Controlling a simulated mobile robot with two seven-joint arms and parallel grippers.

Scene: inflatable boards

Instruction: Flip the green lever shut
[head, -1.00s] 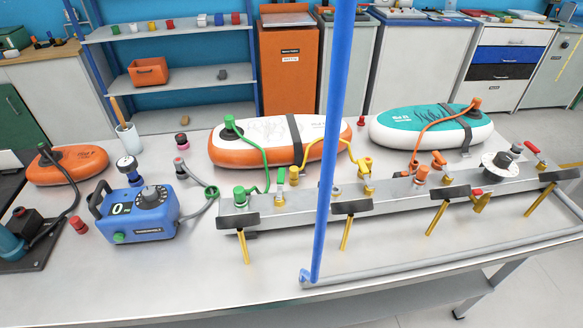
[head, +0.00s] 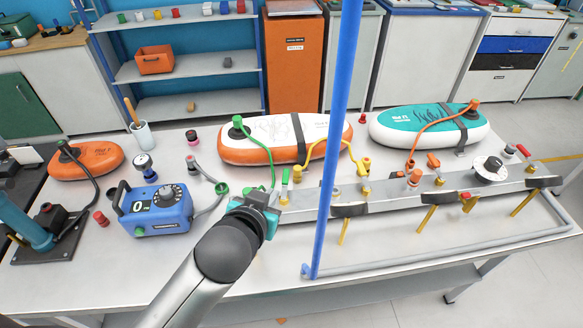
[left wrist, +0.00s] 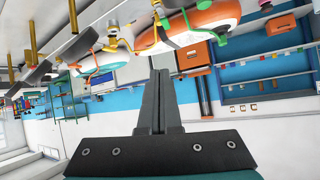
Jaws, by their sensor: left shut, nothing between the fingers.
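The green lever (head: 285,176) stands upright on a brass valve (head: 284,198) near the left end of the grey metal manifold rail (head: 310,208). My left gripper (head: 262,195) is just left of the lever and nearer the camera, over the rail's left end, which it partly hides. A small gap shows between gripper and lever in the head view. The gripper's fingers also show together and empty in the left wrist view (left wrist: 159,78). My right gripper is not in view.
A green hose (head: 268,158) runs behind the lever to an orange and white board (head: 270,150). A blue pump box (head: 155,212) stands to the left. A tall blue post (head: 338,110) rises right of the lever. The front of the bench is mostly clear.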

